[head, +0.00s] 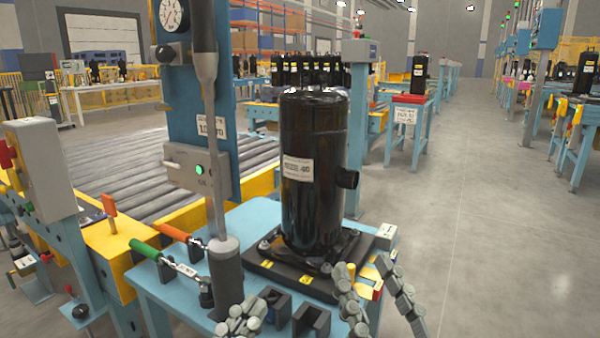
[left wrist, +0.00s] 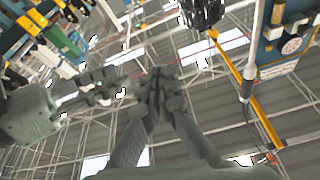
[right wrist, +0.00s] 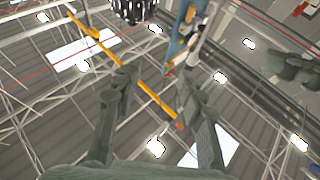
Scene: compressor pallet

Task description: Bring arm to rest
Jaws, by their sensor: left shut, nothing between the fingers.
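My left gripper (head: 240,318) is at the bottom edge of the head view, in front of the blue table. It is shut and empty; in the left wrist view its fingertips (left wrist: 160,82) meet, pointing up at the ceiling. My right gripper (head: 376,280) is further right, at the table's front right corner. Its two fingers stand apart with nothing between them, as the right wrist view (right wrist: 158,85) also shows. A black compressor (head: 313,210) stands upright on a black base plate (head: 270,262), just behind the grippers. Most of both arms is out of the head view.
The blue table (head: 165,283) carries green- and orange-handled clamps (head: 146,249), a grey post (head: 226,275) and black brackets (head: 311,320) close to my left gripper. A blue gauge column (head: 200,110) and roller conveyor (head: 130,170) stand behind. Open floor (head: 490,240) lies to the right.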

